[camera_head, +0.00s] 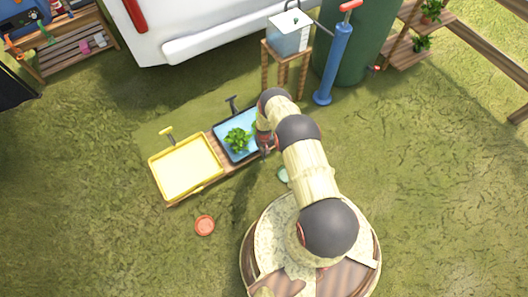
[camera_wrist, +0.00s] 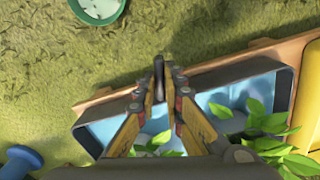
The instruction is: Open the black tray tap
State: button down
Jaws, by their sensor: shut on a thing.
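The black tray (camera_head: 226,150) has a dark rim, a light-blue inside and a leafy green plant (camera_head: 238,139). In the wrist view its rim (camera_wrist: 225,76) runs across the middle, with leaves and pale stones inside. A small dark upright tap handle (camera_wrist: 158,66) stands at the tray's near edge. My gripper (camera_wrist: 161,88) reaches over the tray, its two yellow fingers closed on the tap handle, one on each side. In the head view my gripper (camera_head: 265,144) hides the tap and the tray's right end.
A yellow tray (camera_head: 186,168) stands left of the black tray on the same wooden board. A green round dish (camera_head: 283,174) and an orange disc (camera_head: 204,225) lie on the grass. A blue pump (camera_head: 335,62) and a stool with a clear tank (camera_head: 288,38) stand behind.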

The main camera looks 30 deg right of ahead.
jog(key=shift+n, duration=1.5)
jog(key=c, duration=1.9)
grip_release()
jog(key=shift+r, duration=0.1)
notch_tip(320, 180, up, 12)
